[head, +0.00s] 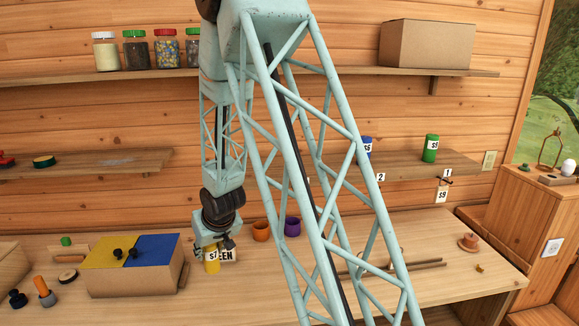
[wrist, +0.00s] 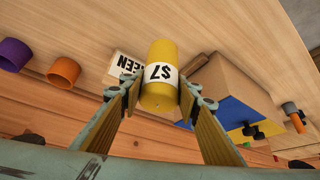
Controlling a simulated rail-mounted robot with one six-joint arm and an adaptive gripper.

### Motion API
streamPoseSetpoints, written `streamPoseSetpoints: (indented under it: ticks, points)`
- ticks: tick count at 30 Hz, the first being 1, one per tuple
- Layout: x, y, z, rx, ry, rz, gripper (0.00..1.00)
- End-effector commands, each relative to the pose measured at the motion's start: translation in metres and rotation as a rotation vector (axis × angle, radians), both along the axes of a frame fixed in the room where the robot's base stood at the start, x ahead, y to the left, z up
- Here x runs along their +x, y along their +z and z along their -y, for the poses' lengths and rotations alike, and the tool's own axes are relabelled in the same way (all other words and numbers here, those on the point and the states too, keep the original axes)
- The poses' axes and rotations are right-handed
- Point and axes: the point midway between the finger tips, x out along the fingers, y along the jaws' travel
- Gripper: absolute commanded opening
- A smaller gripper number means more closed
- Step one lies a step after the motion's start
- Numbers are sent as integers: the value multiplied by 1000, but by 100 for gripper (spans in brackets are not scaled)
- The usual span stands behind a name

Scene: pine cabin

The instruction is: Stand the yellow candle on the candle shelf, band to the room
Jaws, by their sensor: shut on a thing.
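My gripper (wrist: 160,92) is shut on the yellow candle (wrist: 160,55), with one finger on each side. The candle has a white band marked $7, which appears upside down in the wrist view. In the head view the candle (head: 212,266) hangs upright below my gripper (head: 213,247), low over the workbench, its band facing the camera. I cannot tell whether it touches the bench. The candle shelf (head: 460,166) is on the wall at right. It holds a blue candle (head: 367,147) marked $6 and a green candle (head: 431,148) marked $9. My arm hides its left part.
A card lettered EEN (head: 228,255) lies by the candle. An orange pot (head: 261,231) and a purple pot (head: 292,227) stand to its right; a box with yellow and blue lids (head: 135,275) stands left. An upper shelf (head: 350,71) runs above the candle shelf.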

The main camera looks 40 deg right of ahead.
Motion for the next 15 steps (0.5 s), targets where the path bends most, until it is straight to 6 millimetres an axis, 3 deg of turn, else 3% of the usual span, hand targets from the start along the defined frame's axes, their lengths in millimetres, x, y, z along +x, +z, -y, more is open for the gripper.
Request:
streamPoseSetpoints:
  ticks: [1,15]
  points:
    - [1,21,13,1,-25,3,16]
    - [-13,164,127,7,-276,-7,16]
